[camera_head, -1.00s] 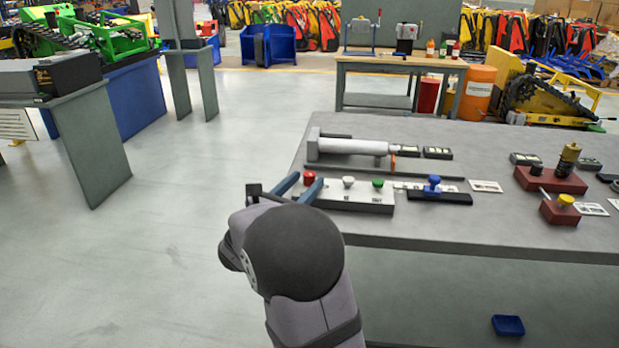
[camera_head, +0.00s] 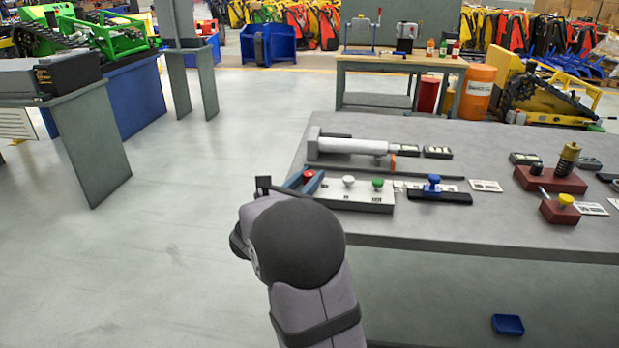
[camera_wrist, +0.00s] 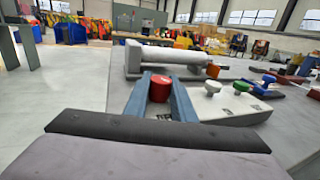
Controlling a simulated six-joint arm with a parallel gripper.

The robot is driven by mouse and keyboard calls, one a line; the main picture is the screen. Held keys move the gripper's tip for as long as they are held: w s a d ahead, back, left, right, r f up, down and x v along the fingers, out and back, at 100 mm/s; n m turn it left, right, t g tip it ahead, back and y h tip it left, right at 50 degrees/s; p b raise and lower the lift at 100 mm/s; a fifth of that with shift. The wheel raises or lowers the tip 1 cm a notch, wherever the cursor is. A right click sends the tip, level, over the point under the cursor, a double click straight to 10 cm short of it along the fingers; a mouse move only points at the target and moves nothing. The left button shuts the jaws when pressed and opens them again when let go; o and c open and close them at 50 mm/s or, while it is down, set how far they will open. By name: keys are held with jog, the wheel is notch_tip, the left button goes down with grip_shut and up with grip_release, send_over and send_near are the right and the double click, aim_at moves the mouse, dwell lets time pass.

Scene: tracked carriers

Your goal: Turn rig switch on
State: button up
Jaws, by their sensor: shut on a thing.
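A white switch box (camera_head: 335,197) lies near the left front edge of the grey bench. It carries a red knob (camera_head: 308,175), a white knob (camera_head: 348,181) and a green knob (camera_head: 378,183) in a row. My gripper (camera_head: 307,181) has its two blue-grey fingers on either side of the red knob and is shut on it. The wrist view shows the red knob (camera_wrist: 160,87) between the fingertips (camera_wrist: 160,90). The white knob (camera_wrist: 212,88) and green knob (camera_wrist: 243,85) stand free to the right. Which of these is the rig switch, I cannot tell.
A grey cylinder (camera_head: 350,146) lies behind the box. A blue-handled device (camera_head: 433,186) stands to its right, and a dark red block with a yellow knob (camera_head: 562,207) farther right. A blue tray (camera_head: 508,325) sits below the bench. Floor left of the bench is clear.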

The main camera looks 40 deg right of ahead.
jog(key=shift+f+n+t+y+b, duration=0.15)
jog(key=shift+n+t+y+b, duration=0.55)
jog(key=shift+b, duration=0.6)
jog(key=t+b, duration=0.1)
jog(key=b, duration=0.1)
jog(key=shift+n+b, duration=0.35)
jog(key=shift+n, duration=0.05)
jog(key=n+t+y+b, duration=0.1)
jog(key=b, duration=0.3)
jog(key=n+t+y+b, duration=0.1)
jog(key=t+b, duration=0.1)
jog(key=b, duration=0.2)
jog(key=shift+f+y, duration=0.2)
jog(key=shift+y, duration=0.2)
jog(key=n+t+y+b, duration=0.1)
jog(key=b, duration=0.4)
jog(key=shift+b, duration=0.35)
jog(key=shift+r+n+y+b, duration=0.4)
jog(key=shift+y+b, duration=0.1)
jog(key=shift+b, duration=0.9)
jog(key=o, duration=1.1)
jog(key=shift+c, duration=0.2)
